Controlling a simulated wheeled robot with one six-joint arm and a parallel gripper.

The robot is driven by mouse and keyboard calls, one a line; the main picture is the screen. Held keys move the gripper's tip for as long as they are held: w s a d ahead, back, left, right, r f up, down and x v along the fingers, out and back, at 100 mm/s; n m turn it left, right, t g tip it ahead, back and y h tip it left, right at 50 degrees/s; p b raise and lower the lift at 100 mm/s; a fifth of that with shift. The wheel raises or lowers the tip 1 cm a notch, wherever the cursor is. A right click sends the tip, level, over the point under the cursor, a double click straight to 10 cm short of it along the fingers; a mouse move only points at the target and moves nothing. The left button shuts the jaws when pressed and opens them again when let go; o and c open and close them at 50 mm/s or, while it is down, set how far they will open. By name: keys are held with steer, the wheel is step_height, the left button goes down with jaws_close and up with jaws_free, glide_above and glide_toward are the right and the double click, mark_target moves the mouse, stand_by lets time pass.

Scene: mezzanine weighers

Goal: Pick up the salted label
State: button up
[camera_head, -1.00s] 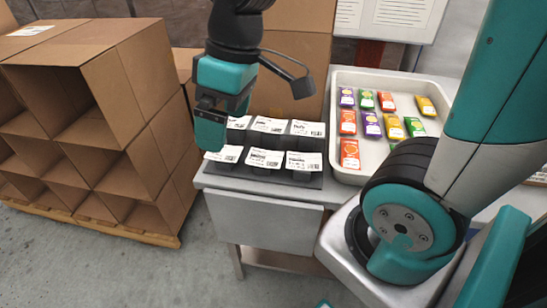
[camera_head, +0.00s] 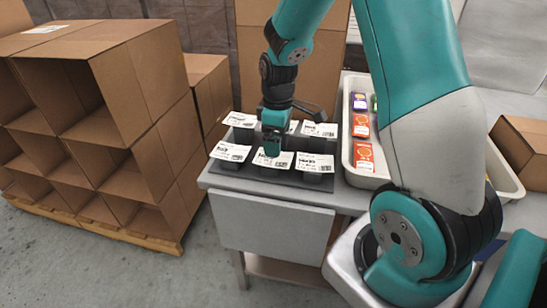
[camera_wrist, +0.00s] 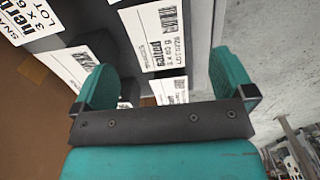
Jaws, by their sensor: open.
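Several white printed labels lie on dark raised blocks of a black rack (camera_head: 245,174) on a grey table, in two rows. In the wrist view the salted label (camera_wrist: 160,32) is ahead of my gripper, its print sideways, and its lower part lies beyond the space between the fingers. My gripper (camera_wrist: 163,85) is open and empty. In the head view it (camera_head: 271,148) is low over the front middle label (camera_head: 272,160), partly covering it. The print is too small there to tell which label is the salted one.
A pale tray (camera_head: 347,150) with coloured packets stands right of the rack, partly hidden by my arm. Stacked cardboard boxes (camera_head: 140,85) stand left of the table (camera_head: 270,226). Another carton (camera_head: 525,145) is at the right.

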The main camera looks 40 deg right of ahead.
steer(key=f, duration=0.3)
steer(key=f+p, duration=0.1)
steer(key=shift+d+f, duration=0.3)
steer(key=shift+f, duration=0.6)
steer(key=shift+f, duration=0.25)
steer(key=c, duration=0.9)
